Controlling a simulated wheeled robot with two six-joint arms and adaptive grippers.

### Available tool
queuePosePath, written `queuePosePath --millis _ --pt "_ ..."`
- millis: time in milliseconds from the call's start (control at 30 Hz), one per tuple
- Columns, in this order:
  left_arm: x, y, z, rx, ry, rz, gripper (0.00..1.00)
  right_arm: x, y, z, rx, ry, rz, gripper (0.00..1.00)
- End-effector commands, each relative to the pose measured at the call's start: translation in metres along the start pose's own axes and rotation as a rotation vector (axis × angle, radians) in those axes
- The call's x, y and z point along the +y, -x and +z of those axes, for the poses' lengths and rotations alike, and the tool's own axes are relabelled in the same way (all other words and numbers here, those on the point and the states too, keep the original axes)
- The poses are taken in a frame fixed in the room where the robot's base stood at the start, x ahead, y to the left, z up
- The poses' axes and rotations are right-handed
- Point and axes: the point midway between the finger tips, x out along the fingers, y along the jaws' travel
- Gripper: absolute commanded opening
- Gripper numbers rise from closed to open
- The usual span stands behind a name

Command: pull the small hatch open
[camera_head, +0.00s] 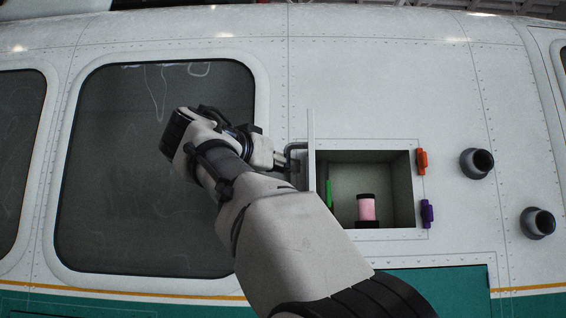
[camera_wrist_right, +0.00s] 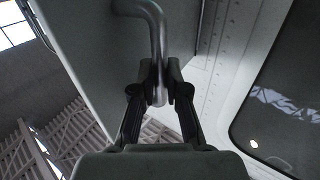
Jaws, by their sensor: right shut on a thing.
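The small hatch (camera_head: 311,150) stands swung open, seen nearly edge-on at the left side of a square compartment (camera_head: 384,156) in the white fuselage. Its bent metal handle (camera_head: 292,150) is on the face turned left. My right gripper (camera_head: 288,162) is at this handle, its arm coming from below. In the right wrist view, the fingers (camera_wrist_right: 160,92) are shut on the handle (camera_wrist_right: 158,50), with the hatch panel (camera_wrist_right: 95,50) behind it. Inside the compartment stand a pink cylinder with dark ends (camera_head: 366,208) and a green strip (camera_head: 329,193). My left gripper is not in view.
An orange latch (camera_head: 422,161) and a purple latch (camera_head: 427,213) sit on the compartment's right edge. Two dark round fittings (camera_head: 476,163) stick out further right. A large dark window (camera_head: 120,180) lies to the left, behind my right arm.

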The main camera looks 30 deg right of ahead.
Motion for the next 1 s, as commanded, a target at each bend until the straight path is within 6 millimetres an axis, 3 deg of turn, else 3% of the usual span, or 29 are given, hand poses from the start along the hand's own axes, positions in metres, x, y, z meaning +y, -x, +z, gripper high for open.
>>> queuePosePath --millis 67,100,167,533,833,1000 --pt "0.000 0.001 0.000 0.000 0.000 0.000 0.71 0.001 -0.002 -0.003 0.004 -0.002 -0.001 0.00" --pt "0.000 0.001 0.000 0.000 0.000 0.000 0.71 0.001 -0.002 -0.003 0.004 -0.002 -0.001 0.24" --pt "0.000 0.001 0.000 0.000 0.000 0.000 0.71 0.001 -0.001 -0.003 0.004 -0.002 -0.001 0.39" --pt "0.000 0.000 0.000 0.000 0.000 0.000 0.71 0.000 0.006 -0.002 0.003 -0.001 -0.001 0.39" --pt "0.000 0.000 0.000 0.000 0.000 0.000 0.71 0.000 0.059 -0.001 0.003 -0.001 -0.001 0.39" --pt "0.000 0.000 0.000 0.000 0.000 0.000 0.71 0.000 0.069 0.000 -0.001 -0.001 0.000 0.39"
